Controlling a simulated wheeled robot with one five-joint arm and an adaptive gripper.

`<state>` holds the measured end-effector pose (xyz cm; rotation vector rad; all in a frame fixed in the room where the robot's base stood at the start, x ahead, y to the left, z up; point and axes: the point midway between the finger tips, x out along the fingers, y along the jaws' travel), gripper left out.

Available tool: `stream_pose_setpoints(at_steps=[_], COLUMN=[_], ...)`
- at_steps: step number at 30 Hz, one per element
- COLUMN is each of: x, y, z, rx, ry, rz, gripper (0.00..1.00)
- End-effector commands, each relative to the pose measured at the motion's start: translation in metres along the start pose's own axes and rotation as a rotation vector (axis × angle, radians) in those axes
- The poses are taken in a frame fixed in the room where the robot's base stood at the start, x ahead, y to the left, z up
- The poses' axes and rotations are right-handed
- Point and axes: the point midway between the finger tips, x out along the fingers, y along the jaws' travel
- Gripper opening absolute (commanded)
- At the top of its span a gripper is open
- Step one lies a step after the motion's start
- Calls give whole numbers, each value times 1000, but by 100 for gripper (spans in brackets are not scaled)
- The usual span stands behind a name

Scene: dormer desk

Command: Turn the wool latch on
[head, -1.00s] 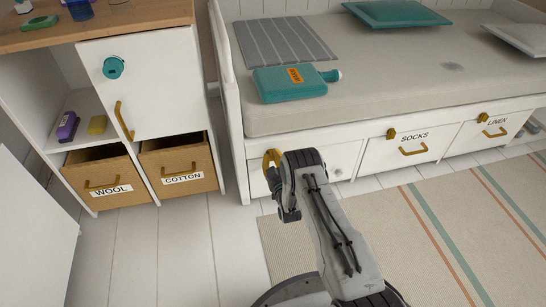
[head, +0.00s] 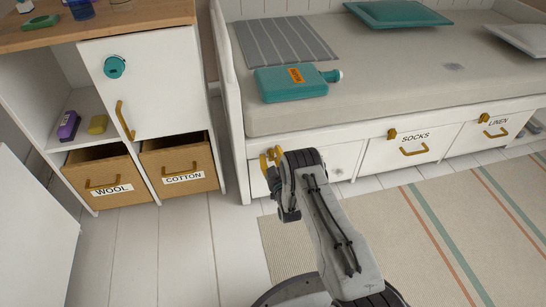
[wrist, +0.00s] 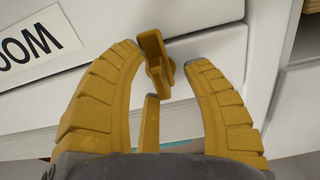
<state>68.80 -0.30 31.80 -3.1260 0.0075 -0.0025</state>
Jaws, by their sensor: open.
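The wool latch (wrist: 153,52) is a small mustard-yellow turn piece on a white drawer front in the wrist view. Its bar points roughly up and down in that picture. My gripper (wrist: 164,57) has mustard-yellow ridged fingers. It is open, with one fingertip on each side of the latch; I cannot tell whether either touches it. Part of a label (wrist: 38,42) with large black letters shows at the left. In the head view my gripper (head: 271,158) is at the bed's leftmost drawer, and my arm hides the latch there.
Drawers labelled SOCKS (head: 430,135) and LINEN (head: 510,122) stand to the right, each with a yellow latch and handle. A separate basket labelled WOOL (head: 85,192) sits in the left cabinet. The striped rug (head: 460,215) is clear.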

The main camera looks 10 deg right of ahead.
Motion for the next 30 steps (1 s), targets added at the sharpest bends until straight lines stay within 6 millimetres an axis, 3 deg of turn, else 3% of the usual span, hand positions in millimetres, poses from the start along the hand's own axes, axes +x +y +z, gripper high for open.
stream_pose_setpoints(at_steps=[13, 30], x=[-12, -93], y=[1, 0], z=[1, 1], rx=[0, 0], ry=[-3, -5], rz=[2, 0], gripper=[45, 45])
